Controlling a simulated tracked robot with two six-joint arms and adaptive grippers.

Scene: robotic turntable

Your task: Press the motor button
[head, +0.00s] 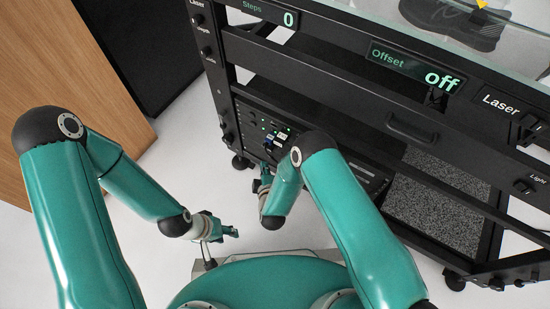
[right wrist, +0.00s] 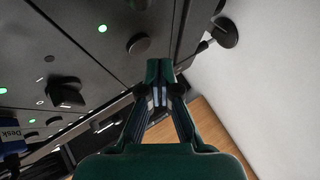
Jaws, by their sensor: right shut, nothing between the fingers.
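The black control panel (head: 262,130) is on the rack's lower front, with small green lights and several switches. No motor label is readable, so I cannot tell which control is the motor button. In the right wrist view, a round black button (right wrist: 138,43) sits on the panel near a green light (right wrist: 102,28). My right gripper (right wrist: 159,72) is shut and empty, its tips close to the panel; contact cannot be told. In the head view it (head: 264,174) is partly hidden by my right arm. My left gripper (head: 232,232) is over the floor, away from the panel; its jaw state is unclear.
The rack has a "Steps 0" display (head: 278,14), an "Offset off" display (head: 415,69) and laser and light switches on its right. A wooden panel (head: 75,75) stands at left. White floor (head: 165,165) is clear between.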

